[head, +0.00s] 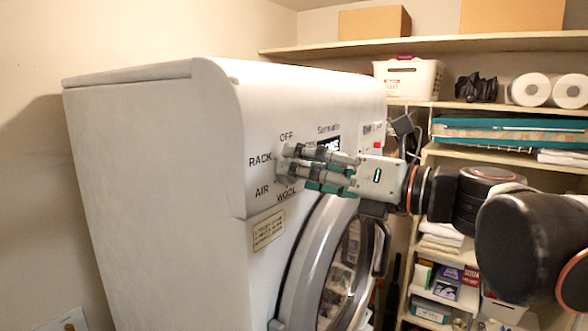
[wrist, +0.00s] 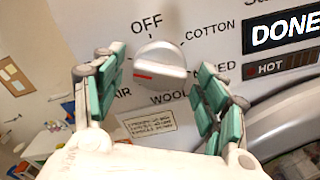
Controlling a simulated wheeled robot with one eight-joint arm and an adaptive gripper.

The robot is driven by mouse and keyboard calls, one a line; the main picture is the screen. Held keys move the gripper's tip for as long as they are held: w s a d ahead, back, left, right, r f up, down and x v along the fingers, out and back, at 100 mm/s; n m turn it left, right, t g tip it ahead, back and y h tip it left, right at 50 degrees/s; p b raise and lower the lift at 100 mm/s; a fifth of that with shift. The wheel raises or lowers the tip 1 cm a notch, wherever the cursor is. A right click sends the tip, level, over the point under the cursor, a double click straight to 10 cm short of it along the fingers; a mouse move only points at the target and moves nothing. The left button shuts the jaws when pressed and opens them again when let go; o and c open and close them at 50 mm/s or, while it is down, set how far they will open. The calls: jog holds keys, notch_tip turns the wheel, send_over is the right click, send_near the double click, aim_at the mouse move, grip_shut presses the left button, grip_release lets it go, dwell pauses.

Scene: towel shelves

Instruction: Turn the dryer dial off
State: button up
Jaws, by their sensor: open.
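The dryer dial (wrist: 160,65) is a silver round knob with a raised grip and a red mark at its lower left. The red mark points left, away from the OFF label (wrist: 147,24) above the dial. My gripper (wrist: 162,68) is open, with one green-padded finger on each side of the dial and visible gaps between. In the head view my gripper (head: 284,161) reaches to the front of the white dryer (head: 150,150) and mostly hides the dial. The RACK, AIR and WOOL labels show around it.
The dryer's round door (head: 300,275) with its handle (head: 381,250) is below the dial. A lit DONE display (wrist: 285,30) is right of it. Shelves (head: 480,40) with a white basket (head: 408,78), paper rolls (head: 530,90) and towels stand at right.

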jog(key=shift+c, duration=0.3)
jog(key=c, duration=1)
